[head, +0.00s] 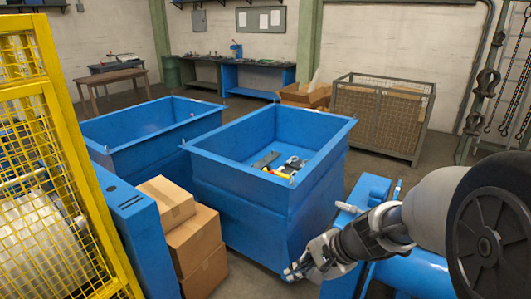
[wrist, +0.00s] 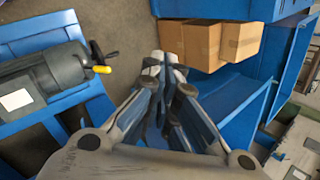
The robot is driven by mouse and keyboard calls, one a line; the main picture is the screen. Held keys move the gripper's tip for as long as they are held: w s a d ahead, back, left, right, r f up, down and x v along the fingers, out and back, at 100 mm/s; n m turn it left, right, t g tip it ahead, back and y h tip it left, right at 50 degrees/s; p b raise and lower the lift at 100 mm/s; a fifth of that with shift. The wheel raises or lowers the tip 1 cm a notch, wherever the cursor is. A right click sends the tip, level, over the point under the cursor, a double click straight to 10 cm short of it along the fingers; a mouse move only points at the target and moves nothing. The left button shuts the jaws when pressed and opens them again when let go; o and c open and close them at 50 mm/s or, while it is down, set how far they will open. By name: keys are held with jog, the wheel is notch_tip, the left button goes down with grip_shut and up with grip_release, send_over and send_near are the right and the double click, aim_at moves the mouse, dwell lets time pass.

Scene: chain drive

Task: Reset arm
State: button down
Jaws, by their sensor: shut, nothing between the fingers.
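My gripper (head: 292,272) is at the lower right in the head view, at the end of my grey arm (head: 425,208). It hangs in front of the near side of a blue bin (head: 245,200) and looks apart from it, though the gap is hard to judge. In the wrist view my gripper (wrist: 163,62) has its fingers together with nothing between them. Behind the fingertips in that view are cardboard boxes (wrist: 202,42) and grey floor.
A second blue bin (head: 130,152) stands to the left. Stacked cardboard boxes (head: 188,235) sit before the bins. A yellow mesh guard (head: 62,150) closes off the left. Blue machinery (head: 410,270) lies under my arm. A wire crate (head: 380,115) and workbench (head: 260,77) stand behind.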

jog(key=s+d+r+n+h, duration=0.3)
jog(key=s+r+n, duration=0.1)
jog(key=s, duration=0.7)
jog(key=s+d+r+n+h, duration=0.2)
jog(key=s+r+n, duration=0.3)
jog(key=s, duration=0.6)
jog(key=shift+d+r+n+t+h+b, duration=0.2)
jog(key=shift+d+n+t+h+b, duration=0.35)
jog(key=shift+n, duration=0.45)
jog(key=c, duration=2.4)
grip_release()
jog(key=shift+s+d, duration=0.1)
